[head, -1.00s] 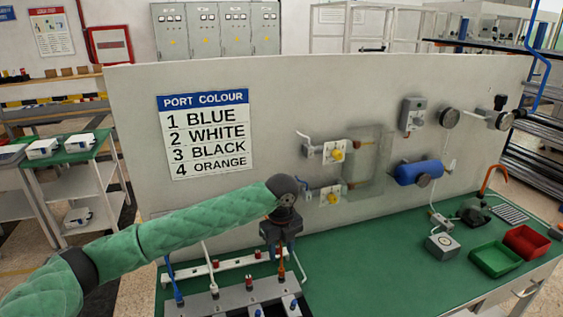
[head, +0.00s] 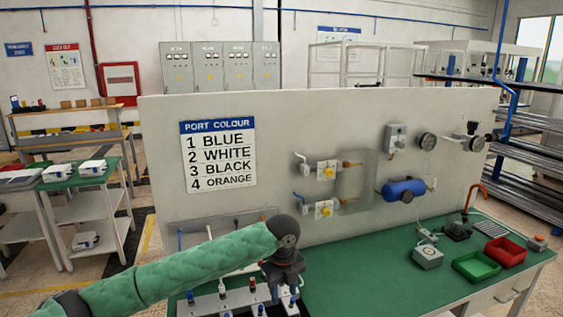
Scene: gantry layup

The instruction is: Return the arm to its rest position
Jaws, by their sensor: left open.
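My left arm, in a green quilted sleeve, comes in from the lower left of the head view. Its dark gripper (head: 284,287) points down over the grey port block (head: 238,299) at the front of the green bench. The fingertips are small and partly lost against the block, and I see nothing held between them. Several ports and plugs with red, white and blue parts stand on the block, some hidden behind the arm. My right gripper does not show.
An upright panel (head: 320,120) stands behind the block, with a port colour sign (head: 218,155). To the right on the bench (head: 370,275) are a grey box (head: 428,257), a green tray (head: 476,267) and a red tray (head: 504,252). The bench middle is clear.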

